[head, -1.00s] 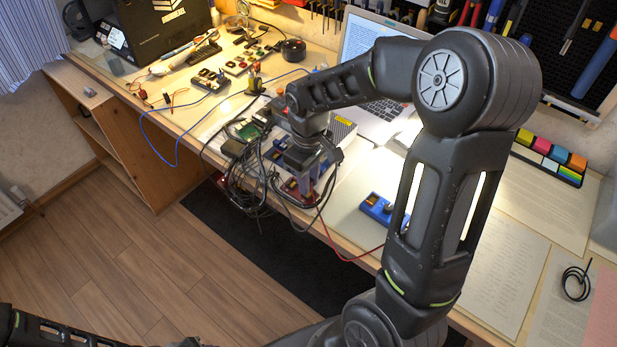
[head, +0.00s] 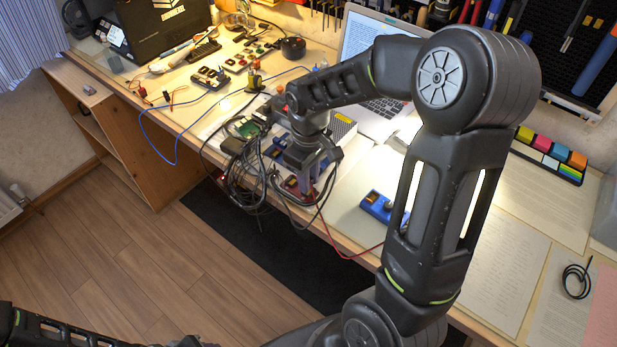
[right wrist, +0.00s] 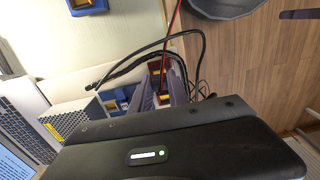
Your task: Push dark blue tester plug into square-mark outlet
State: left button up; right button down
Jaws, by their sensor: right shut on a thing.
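My right gripper (head: 307,184) is low over the cluttered front edge of the bench, among dark cables. Its two grey fingers also show in the right wrist view (right wrist: 163,92). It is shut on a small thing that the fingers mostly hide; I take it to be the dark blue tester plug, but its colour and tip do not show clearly. A red box (right wrist: 155,70) lies just past the fingers, and a blue box (right wrist: 112,98) is beside them. No square mark can be read, so I cannot tell which outlet is the marked one. My left gripper is out of view.
Black cables (head: 245,180) hang over the bench edge close to my right gripper. A blue device (head: 378,205) with a red lead lies to the right. An open laptop (head: 372,45) and a white vented box (head: 342,128) stand behind. Papers cover the right side.

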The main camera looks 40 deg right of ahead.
jog(key=shift+f+b, duration=0.5)
jog(key=shift+f, duration=0.15)
dwell(0.4)
jog(key=c, duration=1.2)
grip_release()
jog(key=shift+r+p, duration=2)
jog(key=shift+r, duration=0.55)
jog(key=shift+f, duration=0.1)
